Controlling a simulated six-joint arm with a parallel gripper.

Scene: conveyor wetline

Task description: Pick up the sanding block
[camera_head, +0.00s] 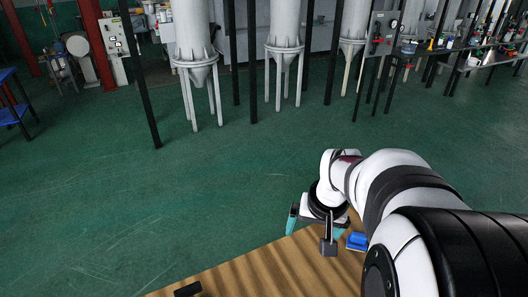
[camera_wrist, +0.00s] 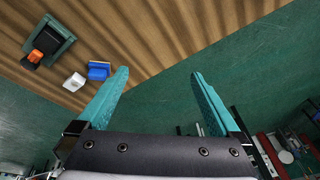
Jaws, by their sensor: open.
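A small blue block (camera_wrist: 98,70) with a yellowish edge, which looks like the sanding block, lies on the wooden table (camera_wrist: 150,30), left of my gripper (camera_wrist: 160,75) in the wrist view. In the head view the blue block (camera_head: 357,241) sits on the table just right of my gripper (camera_head: 316,222), partly beside my arm. My gripper's teal fingers are spread wide with nothing between them. They are near the table's edge, apart from the block, with green floor showing between them in the wrist view.
A white piece (camera_wrist: 75,82) lies close beside the blue block. A green tray (camera_wrist: 61,47) holds a black and orange object (camera_wrist: 46,40) farther left. A black object (camera_head: 188,290) is at the table's front left. Green floor (camera_head: 230,180) lies beyond the table edge.

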